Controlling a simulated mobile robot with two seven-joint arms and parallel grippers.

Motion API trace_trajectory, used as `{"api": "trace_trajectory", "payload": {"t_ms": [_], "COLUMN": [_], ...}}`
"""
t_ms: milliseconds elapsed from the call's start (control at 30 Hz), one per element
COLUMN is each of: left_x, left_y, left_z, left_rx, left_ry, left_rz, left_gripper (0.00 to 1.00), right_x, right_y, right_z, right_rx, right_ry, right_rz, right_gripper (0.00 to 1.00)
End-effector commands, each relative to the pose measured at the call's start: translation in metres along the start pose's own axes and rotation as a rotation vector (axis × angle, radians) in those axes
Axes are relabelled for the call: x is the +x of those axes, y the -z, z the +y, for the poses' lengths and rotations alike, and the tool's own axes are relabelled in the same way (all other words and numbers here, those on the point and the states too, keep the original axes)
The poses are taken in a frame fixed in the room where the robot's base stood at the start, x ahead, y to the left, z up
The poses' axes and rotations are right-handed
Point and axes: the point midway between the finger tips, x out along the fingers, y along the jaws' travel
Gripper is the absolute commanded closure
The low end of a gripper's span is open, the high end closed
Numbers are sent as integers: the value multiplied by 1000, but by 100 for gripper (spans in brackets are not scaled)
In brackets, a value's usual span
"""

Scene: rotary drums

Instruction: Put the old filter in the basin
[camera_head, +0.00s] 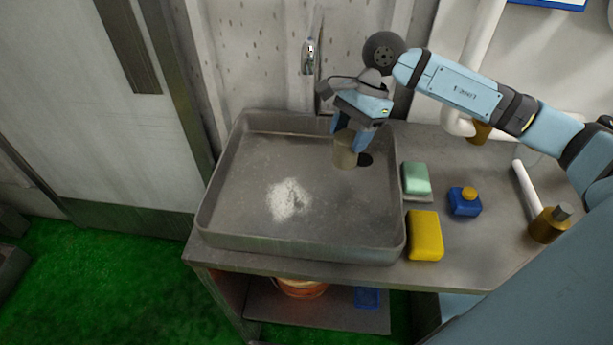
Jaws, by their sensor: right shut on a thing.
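The old filter (344,150) is a small tan-brown cylinder. My right gripper (349,138) comes in from the right and is shut on it. The filter is upright over the right back part of the grey metal basin (228,203). A dark round spot, a shadow or the drain, shows on the basin floor just right of the filter. I cannot tell whether the filter touches the basin floor. My left gripper is out of view.
A white powdery patch (287,198) lies on the basin floor. On the counter (470,240) right of the basin are a green soap block (416,178), a yellow sponge (425,235), a blue bottle (464,203) and a white-handled mallet (548,224). A tap (309,57) is behind.

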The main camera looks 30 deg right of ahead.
Motion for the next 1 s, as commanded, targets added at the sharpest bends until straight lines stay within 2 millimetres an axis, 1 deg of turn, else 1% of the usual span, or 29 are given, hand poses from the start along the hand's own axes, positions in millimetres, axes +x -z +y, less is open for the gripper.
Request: {"api": "trace_trajectory", "payload": {"t_ms": [33, 200, 400, 467, 500, 567, 767, 1000], "left_x": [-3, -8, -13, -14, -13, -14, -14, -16], "left_y": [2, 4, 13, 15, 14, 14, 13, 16], "left_z": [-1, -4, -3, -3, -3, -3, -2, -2], "left_rx": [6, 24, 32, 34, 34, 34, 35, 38], "left_ry": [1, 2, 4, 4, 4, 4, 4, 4], "left_rz": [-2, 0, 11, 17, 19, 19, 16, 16], "left_gripper": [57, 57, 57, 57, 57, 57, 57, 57], "right_x": [3, 20, 38, 42, 51, 58, 70, 102], "right_y": [-17, -58, -100, -109, -101, -98, -92, -79], "right_z": [0, 0, 0, 0, 0, 0, 0, 1], "right_rx": [-7, -6, -3, -3, 3, 5, 2, 3], "right_ry": [0, -2, -1, -1, -3, -4, -3, -5], "right_rz": [-4, -4, -4, -3, 0, 0, 0, 0], "right_gripper": [70, 70, 70, 70, 70, 70, 70, 70]}}
